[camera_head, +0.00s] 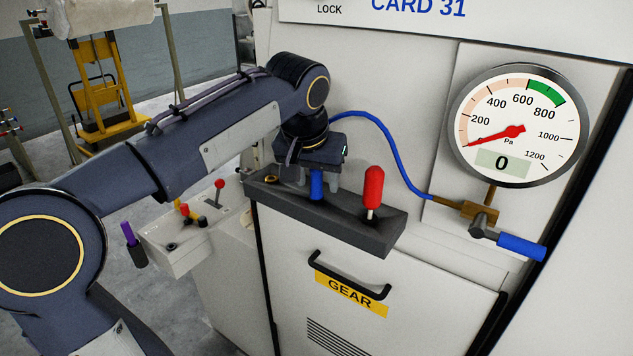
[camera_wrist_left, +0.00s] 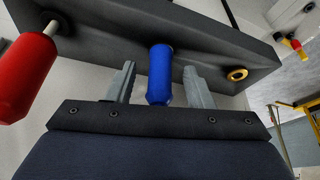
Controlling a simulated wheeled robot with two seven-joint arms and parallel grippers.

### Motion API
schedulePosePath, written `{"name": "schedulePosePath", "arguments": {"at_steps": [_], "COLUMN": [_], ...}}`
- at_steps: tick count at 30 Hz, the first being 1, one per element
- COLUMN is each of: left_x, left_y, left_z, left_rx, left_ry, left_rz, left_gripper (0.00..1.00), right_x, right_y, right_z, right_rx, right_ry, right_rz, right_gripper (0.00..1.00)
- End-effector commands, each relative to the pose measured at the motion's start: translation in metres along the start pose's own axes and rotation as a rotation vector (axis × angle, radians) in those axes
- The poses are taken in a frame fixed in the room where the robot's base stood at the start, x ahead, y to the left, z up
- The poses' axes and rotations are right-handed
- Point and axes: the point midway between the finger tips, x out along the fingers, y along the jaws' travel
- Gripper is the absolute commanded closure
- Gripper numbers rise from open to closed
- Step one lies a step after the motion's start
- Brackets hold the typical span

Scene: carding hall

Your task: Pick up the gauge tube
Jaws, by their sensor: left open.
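A blue hose (camera_head: 388,143) runs from a brass fitting below the round gauge to behind my left wrist, where its end is hidden. A blue cylindrical grip (camera_head: 317,190) stands at the dark grey holder, seemingly the gauge tube's handle; whether the hose joins it cannot be seen. My left gripper (camera_head: 318,183) is open above the holder with its fingers on either side of the grip. In the left wrist view the blue grip (camera_wrist_left: 160,88) sits between the fingers (camera_wrist_left: 159,72), with a gap on each side. My right gripper is not in view.
A red-handled tool (camera_head: 373,187) stands in the same holder (camera_head: 385,238), to the right of the blue grip. An empty brass ring (camera_wrist_left: 237,75) lies on the other side. The gauge (camera_head: 517,125) and a blue-handled valve (camera_head: 520,246) are at right. A drawer handle (camera_head: 347,278) projects below.

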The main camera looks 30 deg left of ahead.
Motion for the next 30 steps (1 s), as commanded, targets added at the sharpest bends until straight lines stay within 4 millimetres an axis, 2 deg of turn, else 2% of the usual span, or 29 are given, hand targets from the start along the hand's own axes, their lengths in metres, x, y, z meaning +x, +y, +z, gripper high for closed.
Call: {"name": "schedulePosePath", "arguments": {"at_steps": [7, 8, 18, 30], "left_x": [0.0023, 0.0023, 0.0019, -0.0052], "left_y": [0.0001, 0.0001, 0.0001, 0.0009], "left_z": [-0.0002, -0.0002, -0.0001, -0.0036], "left_rx": [0.000, 0.000, 0.000, 0.001], "left_ry": [0.002, 0.002, 0.002, 0.004], "left_rz": [0.001, 0.001, 0.001, 0.002], "left_gripper": [0.53, 0.55, 1.00, 1.00], "right_x": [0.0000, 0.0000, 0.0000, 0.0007], "right_y": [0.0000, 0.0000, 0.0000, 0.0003], "right_z": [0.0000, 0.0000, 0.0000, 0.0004], "right_rx": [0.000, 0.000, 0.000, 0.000], "right_ry": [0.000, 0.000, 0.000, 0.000], "right_rz": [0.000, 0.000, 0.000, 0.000], "right_gripper": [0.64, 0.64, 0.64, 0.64]}}
